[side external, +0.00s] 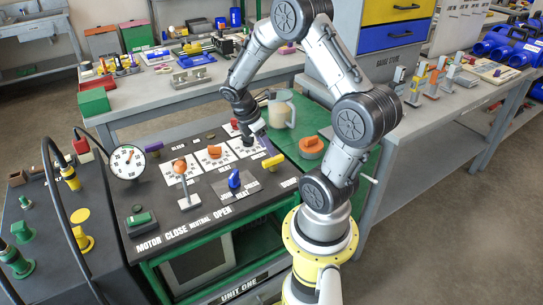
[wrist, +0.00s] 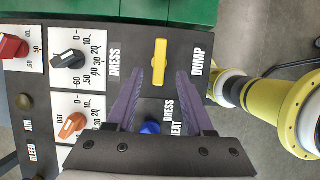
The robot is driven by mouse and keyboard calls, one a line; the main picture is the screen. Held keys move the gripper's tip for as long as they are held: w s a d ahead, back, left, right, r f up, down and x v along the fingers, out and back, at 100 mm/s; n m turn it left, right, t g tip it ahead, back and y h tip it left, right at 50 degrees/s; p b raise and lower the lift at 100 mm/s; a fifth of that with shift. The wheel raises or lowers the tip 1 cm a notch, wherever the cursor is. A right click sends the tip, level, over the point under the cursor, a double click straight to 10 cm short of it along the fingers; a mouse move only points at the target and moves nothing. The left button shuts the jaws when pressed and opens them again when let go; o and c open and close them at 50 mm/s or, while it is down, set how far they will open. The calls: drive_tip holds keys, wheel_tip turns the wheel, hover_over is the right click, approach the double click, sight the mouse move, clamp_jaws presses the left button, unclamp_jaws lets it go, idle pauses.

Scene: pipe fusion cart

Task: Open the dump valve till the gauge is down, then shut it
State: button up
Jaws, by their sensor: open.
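The yellow dump valve handle (wrist: 160,62) stands beside the DUMP label on the dark panel. Its long side runs up and down in the wrist view, roughly in line with my fingers. It also shows in the side view (side external: 273,161), at the panel's right part. My gripper (wrist: 160,78) is open and empty, with one purple finger on each side of the handle's line. In the side view my gripper (side external: 260,138) is above and behind the handle; contact cannot be told. The round white gauge (side external: 127,162) stands at the panel's left; its reading is too small to tell.
A blue knob (wrist: 151,128) lies between my fingers' bases in the wrist view. Black (wrist: 69,59) and orange (wrist: 72,125) knobs sit to the left. An orange-topped lever (side external: 180,168) rises from the panel. A jug (side external: 281,110) stands behind on the green surface.

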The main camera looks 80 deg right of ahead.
sight(271, 159)
drive_tip(key=shift+x, duration=2.75)
drive_tip(key=shift+c, duration=0.3)
clamp_jaws()
